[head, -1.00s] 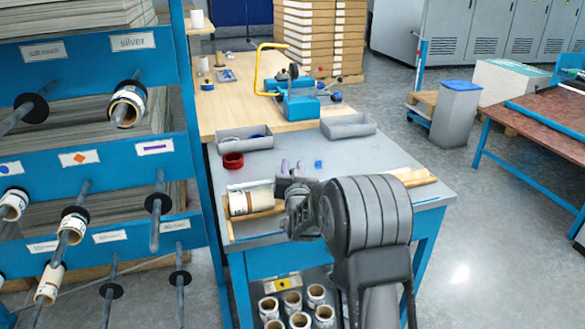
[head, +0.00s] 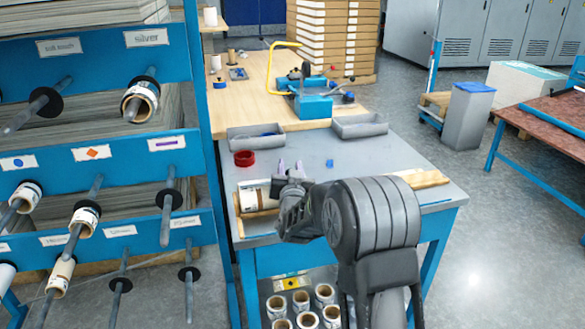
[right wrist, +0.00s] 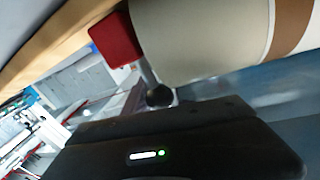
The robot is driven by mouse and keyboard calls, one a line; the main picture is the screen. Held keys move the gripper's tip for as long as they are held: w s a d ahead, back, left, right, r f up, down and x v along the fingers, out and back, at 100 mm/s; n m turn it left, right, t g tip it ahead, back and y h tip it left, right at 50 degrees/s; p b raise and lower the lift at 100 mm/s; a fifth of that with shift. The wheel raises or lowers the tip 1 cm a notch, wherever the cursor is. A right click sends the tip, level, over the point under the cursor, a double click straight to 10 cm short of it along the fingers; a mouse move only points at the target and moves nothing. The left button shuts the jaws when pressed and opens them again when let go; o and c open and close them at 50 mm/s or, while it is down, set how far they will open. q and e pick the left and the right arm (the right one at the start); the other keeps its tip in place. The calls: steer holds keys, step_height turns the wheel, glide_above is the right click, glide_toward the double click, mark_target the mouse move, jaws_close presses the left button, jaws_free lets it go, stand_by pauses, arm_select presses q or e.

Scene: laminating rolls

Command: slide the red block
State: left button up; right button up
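The red block (right wrist: 117,40) shows in the right wrist view, between a wooden bar (right wrist: 62,43) and a large pale roll (right wrist: 200,40). A short metal rod with a black ball knob (right wrist: 159,95) is just below it. I cannot make out the block in the head view. There, the roll (head: 254,194) lies on its wooden holder at the table's front left. My right gripper (head: 290,167) is just right of the roll, its two pale fingertips apart and nothing visible between them. Its dark body fills the bottom of the wrist view. My left gripper is out of view.
The grey table (head: 380,160) carries a red ring (head: 244,158), a small blue cube (head: 329,163) and two grey trays (head: 359,126). A wooden piece (head: 425,179) lies at the right. A blue rack with rolls on rods (head: 140,100) stands close on the left.

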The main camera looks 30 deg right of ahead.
steer(key=o, duration=0.3)
steer(key=shift+o, duration=0.2)
steer(key=shift+s, duration=0.1)
steer(key=v, duration=0.7)
steer(key=shift+s+a, duration=0.2)
steer(key=shift+s, duration=0.05)
